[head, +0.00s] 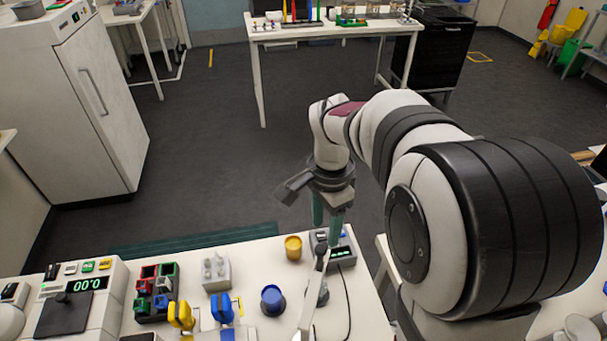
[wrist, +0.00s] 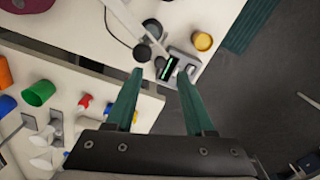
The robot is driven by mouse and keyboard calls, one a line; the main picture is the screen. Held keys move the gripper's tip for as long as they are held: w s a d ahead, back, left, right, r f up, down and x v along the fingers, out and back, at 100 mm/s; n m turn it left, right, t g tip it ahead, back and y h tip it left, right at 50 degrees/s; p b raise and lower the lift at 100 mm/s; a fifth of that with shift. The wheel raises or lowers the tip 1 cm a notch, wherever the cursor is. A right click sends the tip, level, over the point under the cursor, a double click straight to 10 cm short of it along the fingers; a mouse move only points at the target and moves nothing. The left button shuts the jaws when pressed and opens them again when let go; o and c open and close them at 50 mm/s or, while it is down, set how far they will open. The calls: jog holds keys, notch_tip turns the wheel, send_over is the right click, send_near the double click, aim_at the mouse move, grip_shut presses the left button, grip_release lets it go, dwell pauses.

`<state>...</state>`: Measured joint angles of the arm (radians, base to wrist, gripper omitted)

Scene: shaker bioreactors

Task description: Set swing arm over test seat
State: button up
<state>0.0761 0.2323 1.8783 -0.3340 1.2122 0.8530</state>
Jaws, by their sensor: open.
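A small grey instrument (head: 343,256) with a lit green display stands near the bench's far right edge; it also shows in the wrist view (wrist: 180,58). A long pale bar (head: 311,297), which looks like the swing arm, runs from beside the instrument toward the front of the bench. It also shows in the wrist view (wrist: 132,24). I cannot clearly tell which part is the test seat. My gripper (head: 326,230) points down above the instrument, its teal fingers apart and empty. In the wrist view the instrument lies just beyond the fingertips (wrist: 160,74). The fingers partly hide the instrument in the head view.
A yellow cup (head: 293,247) stands left of the instrument, and a blue cup (head: 272,299) nearer the front. A dark cable (head: 347,300) lies right of the bar. Coloured blocks (head: 156,290) and a control panel (head: 83,300) fill the bench's left. Open floor lies beyond.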

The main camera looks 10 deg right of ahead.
notch_tip(320, 180, down, 5)
jog(key=shift+r, duration=0.1)
grip_shut()
dwell(0.3)
dwell(1.2)
